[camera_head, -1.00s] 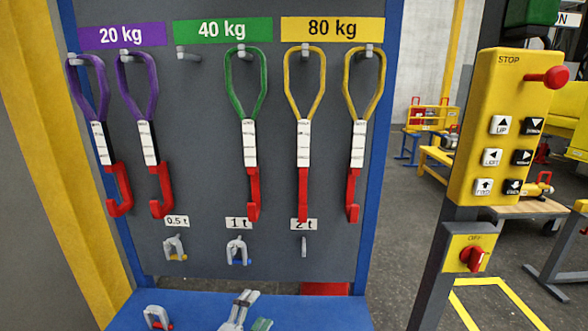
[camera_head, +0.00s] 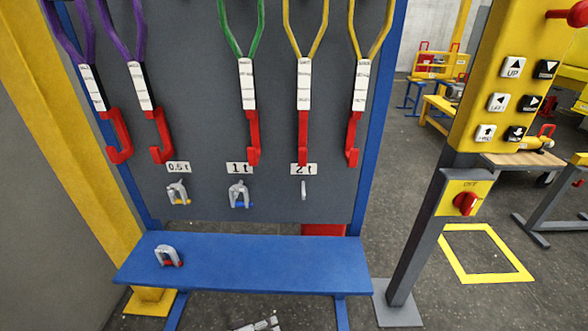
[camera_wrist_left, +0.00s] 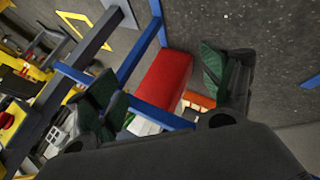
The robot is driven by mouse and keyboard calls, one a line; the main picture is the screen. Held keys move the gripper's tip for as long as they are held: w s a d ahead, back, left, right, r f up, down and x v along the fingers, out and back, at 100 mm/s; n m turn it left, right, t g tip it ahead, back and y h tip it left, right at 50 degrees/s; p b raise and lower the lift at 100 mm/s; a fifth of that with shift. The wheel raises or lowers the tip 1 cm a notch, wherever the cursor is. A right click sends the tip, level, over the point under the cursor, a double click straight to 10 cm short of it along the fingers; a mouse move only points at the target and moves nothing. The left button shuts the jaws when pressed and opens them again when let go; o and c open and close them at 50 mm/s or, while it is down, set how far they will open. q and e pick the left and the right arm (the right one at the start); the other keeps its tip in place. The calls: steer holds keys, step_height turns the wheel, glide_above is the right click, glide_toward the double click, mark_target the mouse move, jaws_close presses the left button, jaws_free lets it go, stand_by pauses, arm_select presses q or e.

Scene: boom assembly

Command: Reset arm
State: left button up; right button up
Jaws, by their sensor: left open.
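My left gripper (camera_wrist_left: 158,88) is open in the left wrist view. Its two green-padded fingers stand apart, with nothing held between them. Beyond the fingers are a red box and blue frame bars, not touched as far as I can tell. In the head view only a small grey piece of what looks like my left arm or gripper shows at the bottom edge, below the blue bench (camera_head: 240,262). My right gripper is in neither view.
A shackle with a red pin (camera_head: 168,256) lies on the bench's left. Slings with red hooks (camera_head: 252,138) and shackles (camera_head: 239,195) hang on the grey board (camera_head: 330,190). A yellow button panel (camera_head: 505,90) stands right. The red box (camera_wrist_left: 165,82) is low behind the bench.

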arm_select(q)
steer(key=s+a+f+m+g+y+p, duration=0.3)
steer(key=s+a+f+p, duration=0.25)
steer(key=s, duration=0.25)
steer(key=s+a+f+m+g+y+p, duration=0.25)
steer(key=s+a+f+p, duration=0.2)
steer(key=s+f, duration=0.35)
steer(key=s+a+r+p, duration=0.2)
steer(key=s+a+p, duration=0.1)
steer(key=s+p, duration=0.6)
steer(key=s+a+r+p, duration=0.3)
steer(key=s+p, duration=0.7)
steer(key=p, duration=0.1)
steer(key=shift+r+y, duration=0.25)
steer(key=shift+y, duration=0.1)
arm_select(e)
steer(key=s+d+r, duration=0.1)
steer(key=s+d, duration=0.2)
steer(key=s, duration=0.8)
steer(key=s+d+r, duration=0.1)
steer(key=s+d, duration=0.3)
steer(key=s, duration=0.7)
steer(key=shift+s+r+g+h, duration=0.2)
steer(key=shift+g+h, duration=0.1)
arm_select(q)
steer(key=shift+s+a+n, duration=0.1)
steer(key=shift+n, duration=0.15)
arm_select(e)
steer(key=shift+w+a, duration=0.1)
